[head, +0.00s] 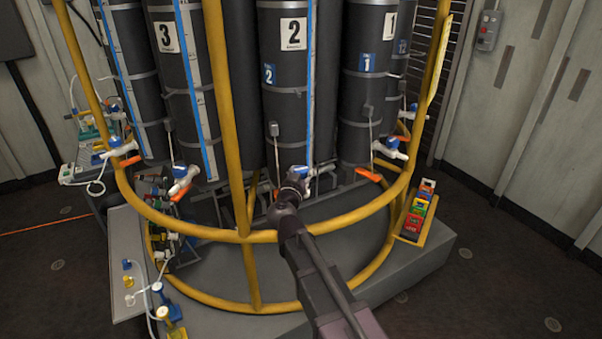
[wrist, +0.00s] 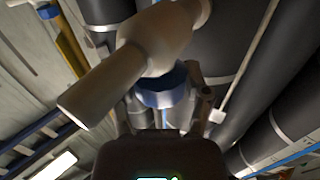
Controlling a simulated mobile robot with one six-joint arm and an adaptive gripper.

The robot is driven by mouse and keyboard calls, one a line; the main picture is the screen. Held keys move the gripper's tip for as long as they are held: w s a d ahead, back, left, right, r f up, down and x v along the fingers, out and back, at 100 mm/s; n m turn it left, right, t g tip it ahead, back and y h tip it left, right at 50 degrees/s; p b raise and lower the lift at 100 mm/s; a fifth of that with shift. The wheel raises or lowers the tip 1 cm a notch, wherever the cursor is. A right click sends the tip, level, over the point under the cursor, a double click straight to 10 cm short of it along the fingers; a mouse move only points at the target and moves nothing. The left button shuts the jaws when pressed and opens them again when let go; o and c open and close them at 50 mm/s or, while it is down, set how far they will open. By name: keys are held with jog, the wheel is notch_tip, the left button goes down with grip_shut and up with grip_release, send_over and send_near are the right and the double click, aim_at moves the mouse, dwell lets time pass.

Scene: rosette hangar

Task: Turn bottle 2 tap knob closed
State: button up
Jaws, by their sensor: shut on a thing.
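Bottle 2 (head: 290,85) is a tall dark cylinder with a white "2" label, in the middle of the rosette in the head view. My gripper (head: 294,187) is raised to the tap at its foot and covers most of it; a little of the blue tap knob (head: 308,169) shows. In the wrist view the white tap body (wrist: 155,45) crosses close in front, with the blue knob (wrist: 165,88) below it. My gripper is shut on the knob; one finger shows at its right side. The knob's exact angle is hard to tell.
A yellow tubular frame (head: 200,232) curves around the bottles, and my arm passes over its ring. Neighbouring taps (head: 183,180) have orange parts. A tray of coloured items (head: 415,215) sits at the right. A bench with small fittings (head: 128,265) stands at the left.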

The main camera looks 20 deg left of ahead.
jog(key=shift+w+m+h, duration=0.1)
jog(key=shift+m+h, duration=0.5)
jog(key=shift+h, duration=0.3)
jog(key=o, duration=1.2)
jog(key=shift+c, duration=0.2)
jog(key=s, duration=1.2)
